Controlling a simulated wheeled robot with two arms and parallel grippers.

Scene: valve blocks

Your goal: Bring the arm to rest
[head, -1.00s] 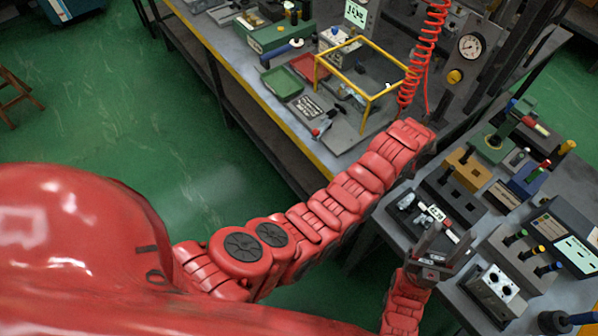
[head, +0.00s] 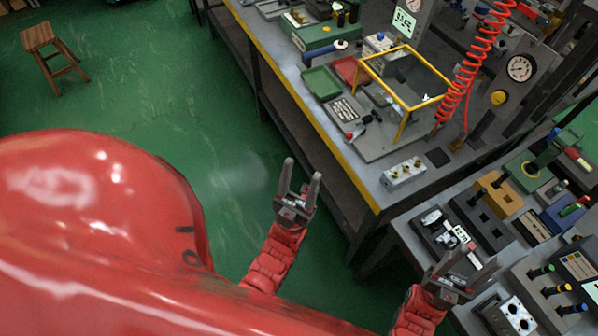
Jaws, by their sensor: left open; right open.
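My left gripper (head: 300,184) is open and empty. It hangs over the green floor, left of the yellow-edged bench, with its two dark fingers apart and pointing up in the picture. My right gripper (head: 464,264) is open at the near side of the right-hand bench. Its fingers overlap the black fixture block (head: 436,222) in the picture; I cannot tell whether they touch it. A grey valve block (head: 403,172) with round ports sits on the near corner of the yellow-edged bench, clear of both grippers. Another grey block (head: 515,316) with round ports stands at the lower right.
The yellow-edged bench (head: 372,197) carries a yellow frame (head: 409,107), a green tray (head: 321,83) and a red tray (head: 347,70). A red coiled hose (head: 468,70) hangs over it. A wooden stool (head: 52,55) stands far left. The floor between is free.

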